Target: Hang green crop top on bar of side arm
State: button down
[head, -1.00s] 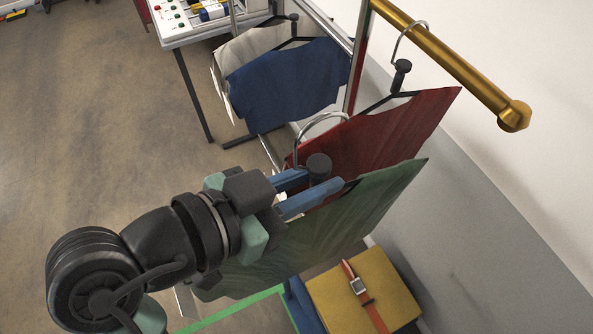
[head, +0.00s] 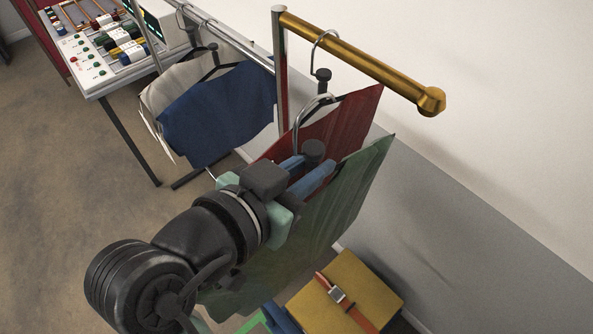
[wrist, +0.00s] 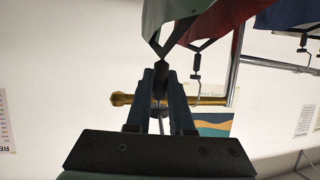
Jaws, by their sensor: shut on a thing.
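The green crop top (head: 345,200) hangs from a hanger whose dark knob (head: 313,150) is between the blue fingers of my gripper (head: 311,167). My gripper is shut on this knob. The silver hook (head: 300,118) rises above the fingers, open to the right, and looks apart from the bar. The gold bar (head: 370,65) of the side arm juts right from an upright post, ending in a round knob. In the wrist view the gold bar (wrist: 207,100) passes behind my fingers (wrist: 160,85), and the green top (wrist: 172,12) shows at the top edge.
A red garment (head: 335,118) hangs on the gold bar by its hook, just behind the green top. Blue (head: 218,112) and white clothes hang on the silver rail. A yellow box (head: 345,292) with a belt stands below. The bar's outer end is bare.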

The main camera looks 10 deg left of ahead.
jog(key=shift+w+d, duration=0.7)
jog(key=shift+w, duration=0.3)
jog(key=shift+w+d, duration=0.75)
jog(key=shift+w, duration=0.2)
jog(key=shift+w+d, duration=0.7)
jog(key=shift+w, duration=0.3)
jog(key=shift+w+d+f+b, duration=0.1)
jog(key=shift+b, duration=0.75)
jog(key=shift+w, duration=0.1)
jog(key=shift+w+d+r, duration=0.2)
jog(key=shift+w+d, duration=0.05)
jog(key=shift+d, duration=0.05)
jog(key=shift+w+d, duration=0.85)
jog(key=shift+w, duration=0.35)
jog(key=shift+w+d, duration=0.85)
jog(key=shift+w, duration=0.3)
jog(key=shift+w+d+f, duration=0.1)
jog(key=shift+w, duration=0.05)
jog(key=shift+f+b, duration=1.15)
jog(key=shift+f, duration=0.1)
